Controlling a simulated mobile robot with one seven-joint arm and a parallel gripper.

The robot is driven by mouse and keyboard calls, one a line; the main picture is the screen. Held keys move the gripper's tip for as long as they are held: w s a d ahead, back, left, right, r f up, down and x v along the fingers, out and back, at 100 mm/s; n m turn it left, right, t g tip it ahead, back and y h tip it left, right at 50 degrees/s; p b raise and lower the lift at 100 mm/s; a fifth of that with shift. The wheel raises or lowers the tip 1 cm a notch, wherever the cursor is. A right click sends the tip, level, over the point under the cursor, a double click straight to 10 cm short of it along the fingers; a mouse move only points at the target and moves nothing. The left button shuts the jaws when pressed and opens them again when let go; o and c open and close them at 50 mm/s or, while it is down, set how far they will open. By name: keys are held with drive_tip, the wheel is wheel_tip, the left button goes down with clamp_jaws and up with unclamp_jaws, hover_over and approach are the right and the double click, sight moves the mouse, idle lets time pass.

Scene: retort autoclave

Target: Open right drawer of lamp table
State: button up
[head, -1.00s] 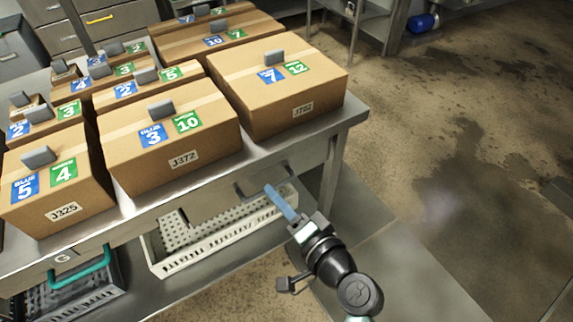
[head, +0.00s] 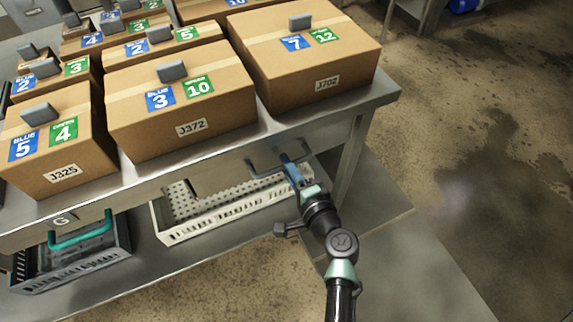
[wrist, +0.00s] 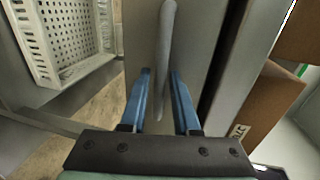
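The metal table (head: 385,95) carries cardboard boxes; no lamp is in view. At the right of its front edge is a drawer front with a grey bar handle (head: 262,172). The handle also shows in the wrist view (wrist: 165,45), in front of the grey drawer face (wrist: 140,35). The drawer looks closed. My gripper (head: 288,163) is at this handle, and its blue fingers (wrist: 161,78) are apart. The near end of the handle lies between the fingertips in the wrist view, with gaps at both sides. Contact is not clear.
A white perforated basket (head: 215,228) and a dark crate (head: 75,270) sit on the shelf below. Boxes such as J372 (head: 180,120) stand near the front edge. Floor at the right (head: 470,200) is clear.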

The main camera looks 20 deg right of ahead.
drive_tip(key=shift+w+f, duration=0.1)
drive_tip(key=shift+w, duration=0.4)
clamp_jaws()
idle(1.2)
